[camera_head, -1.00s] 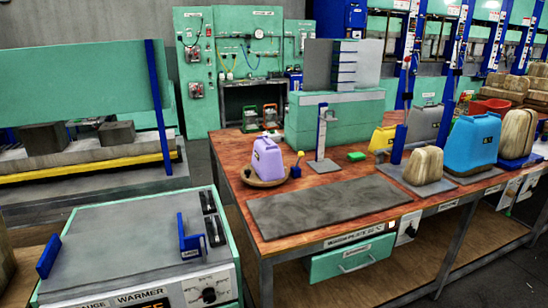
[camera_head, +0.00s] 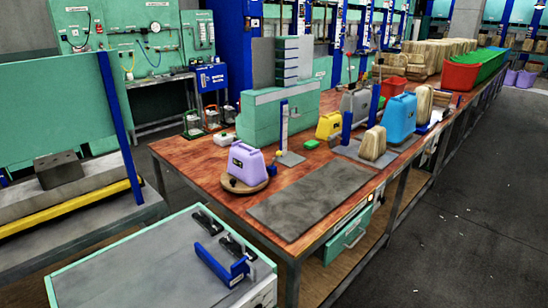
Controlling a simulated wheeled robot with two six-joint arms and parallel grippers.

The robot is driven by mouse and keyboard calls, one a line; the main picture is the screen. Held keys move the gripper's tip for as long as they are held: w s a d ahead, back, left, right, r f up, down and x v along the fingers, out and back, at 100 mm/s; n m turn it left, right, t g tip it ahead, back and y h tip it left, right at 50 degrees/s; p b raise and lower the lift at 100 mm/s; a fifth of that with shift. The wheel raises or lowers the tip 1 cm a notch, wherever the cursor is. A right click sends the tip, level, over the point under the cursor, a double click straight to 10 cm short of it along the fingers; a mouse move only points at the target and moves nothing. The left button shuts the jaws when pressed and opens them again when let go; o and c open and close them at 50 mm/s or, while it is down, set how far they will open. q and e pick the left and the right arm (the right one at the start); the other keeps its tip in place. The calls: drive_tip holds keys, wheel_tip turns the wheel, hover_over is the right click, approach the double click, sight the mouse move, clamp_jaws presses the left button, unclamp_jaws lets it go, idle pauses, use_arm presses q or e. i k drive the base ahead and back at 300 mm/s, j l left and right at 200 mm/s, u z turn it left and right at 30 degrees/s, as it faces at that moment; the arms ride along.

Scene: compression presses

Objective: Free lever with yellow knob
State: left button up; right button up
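A purple case (camera_head: 246,162) stands upright on a round wooden base (camera_head: 240,187) on the wooden workbench (camera_head: 205,178). In the earlier picture a small yellow knob showed just right of this case. Neither of my grippers is in view.
A grey mat (camera_head: 312,200) lies bare at the bench's front. A blue upright post (camera_head: 284,127), a yellow case (camera_head: 329,125), a blue case (camera_head: 398,118) and a tan block (camera_head: 373,143) stand behind it. A warmer (camera_head: 135,265) stands in front. Open floor (camera_head: 470,210) lies right.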

sight(279, 153)
drive_tip(key=u, duration=0.7)
drive_tip(key=i+l+u, duration=0.2)
drive_tip(key=l+u, duration=0.25)
drive_tip(key=l, duration=0.15)
drive_tip(key=l+u, duration=0.45)
drive_tip(key=l, duration=0.15)
drive_tip(key=l+u, duration=0.45)
drive_tip(key=l, duration=1.2)
drive_tip(key=k+u, duration=0.05)
